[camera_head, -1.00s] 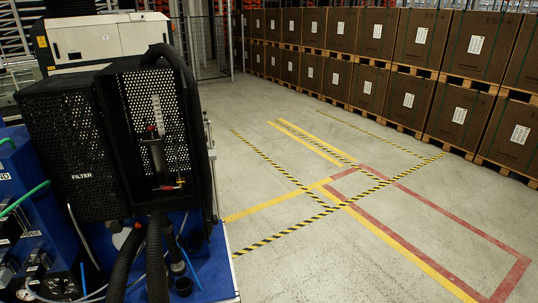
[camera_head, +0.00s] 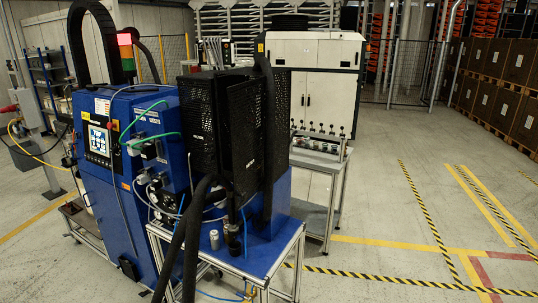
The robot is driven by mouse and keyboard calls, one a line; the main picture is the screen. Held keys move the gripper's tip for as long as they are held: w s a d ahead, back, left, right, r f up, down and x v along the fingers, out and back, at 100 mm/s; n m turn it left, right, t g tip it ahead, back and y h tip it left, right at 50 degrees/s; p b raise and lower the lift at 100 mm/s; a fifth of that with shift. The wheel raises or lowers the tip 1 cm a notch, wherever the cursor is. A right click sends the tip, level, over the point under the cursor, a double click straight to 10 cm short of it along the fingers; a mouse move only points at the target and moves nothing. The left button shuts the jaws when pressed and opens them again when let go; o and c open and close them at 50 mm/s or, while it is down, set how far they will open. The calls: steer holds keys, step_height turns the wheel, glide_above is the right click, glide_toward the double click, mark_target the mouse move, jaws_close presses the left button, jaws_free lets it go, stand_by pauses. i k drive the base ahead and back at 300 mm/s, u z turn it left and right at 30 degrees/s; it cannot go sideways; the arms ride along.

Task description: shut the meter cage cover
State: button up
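The meter cage (camera_head: 222,125) is a black perforated-metal box on the blue bench in the middle of the head view. Its sides are fine mesh, with small pale lettering on two faces. A dark mesh panel (camera_head: 265,115) stands on its right side. From this angle I cannot tell which panel is the cover, nor whether it stands open or shut. The meter inside is hidden. My gripper is not in view.
A blue machine (camera_head: 125,170) with a screen adjoins the cage on the left. Black hoses (camera_head: 190,235) hang before the bench (camera_head: 255,250). A small metal table (camera_head: 320,165) and a white cabinet (camera_head: 318,85) stand behind. Free floor lies right.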

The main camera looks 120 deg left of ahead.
mark_target(244, 99)
steer(key=z, duration=0.15)
steer(key=i, duration=0.1)
steer(key=u, duration=4.4)
steer(key=i, duration=1.05)
steer(key=u, duration=1.8)
steer(key=k, duration=0.8)
steer(key=u, duration=0.05)
